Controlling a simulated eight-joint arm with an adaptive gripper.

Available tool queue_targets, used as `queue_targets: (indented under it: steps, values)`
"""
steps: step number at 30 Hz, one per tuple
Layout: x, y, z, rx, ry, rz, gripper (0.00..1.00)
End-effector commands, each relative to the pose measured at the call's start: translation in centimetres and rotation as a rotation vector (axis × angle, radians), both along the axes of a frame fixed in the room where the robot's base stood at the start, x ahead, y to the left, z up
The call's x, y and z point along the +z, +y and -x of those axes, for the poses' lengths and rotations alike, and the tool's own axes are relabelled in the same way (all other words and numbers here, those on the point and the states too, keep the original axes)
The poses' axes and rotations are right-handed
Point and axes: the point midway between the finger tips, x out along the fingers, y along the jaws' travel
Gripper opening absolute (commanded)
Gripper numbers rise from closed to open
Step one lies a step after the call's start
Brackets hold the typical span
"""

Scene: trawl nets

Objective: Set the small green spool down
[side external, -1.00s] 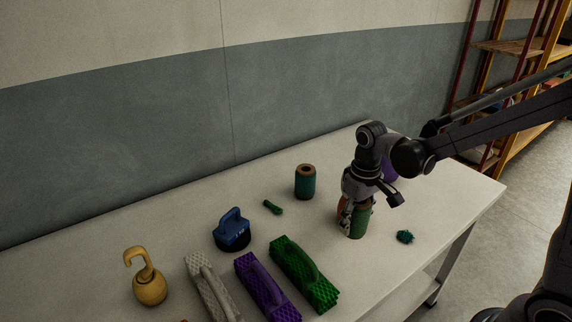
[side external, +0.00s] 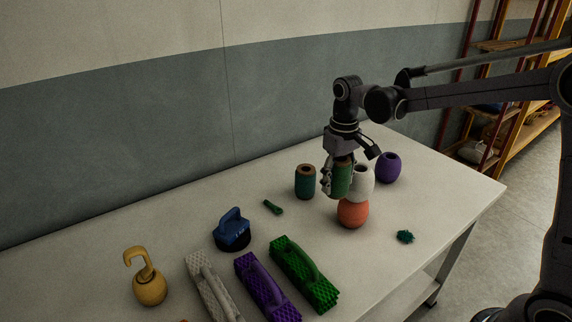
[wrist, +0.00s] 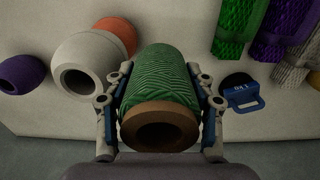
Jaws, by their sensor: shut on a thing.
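The small green spool (side external: 341,181), wound with green twine on a brown core, is held upright between the fingers of my gripper (side external: 338,184). In the side view its lower end appears to be above the table. In the wrist view the spool (wrist: 162,85) sits between both fingers of my gripper (wrist: 160,98), its hollow brown end towards the camera. The white table (side external: 230,185) lies below.
A teal spool (side external: 305,183) stands just left of my gripper. A white float (side external: 363,183), an orange float (side external: 353,213) and a purple float (side external: 388,167) are close on the right.

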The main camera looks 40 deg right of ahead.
Motion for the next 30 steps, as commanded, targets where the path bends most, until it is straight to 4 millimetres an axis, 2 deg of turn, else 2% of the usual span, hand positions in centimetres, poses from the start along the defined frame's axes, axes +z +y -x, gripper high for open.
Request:
queue_targets:
  steps: [3, 12, 15, 23, 30]
  values:
    - [-0.1, -0.1, -2.6, 0.000, 0.000, 0.001, 0.20]
    - [-0.7, -0.1, -7.3, 0.000, 0.000, 0.002, 0.20]
    - [-2.7, -0.1, -7.0, 0.000, 0.001, 0.002, 0.20]
    - [-5.9, -0.1, -7.0, 0.000, 0.000, 0.001, 0.20]
    - [-9.9, -0.1, -7.0, 0.000, 0.000, 0.001, 0.20]
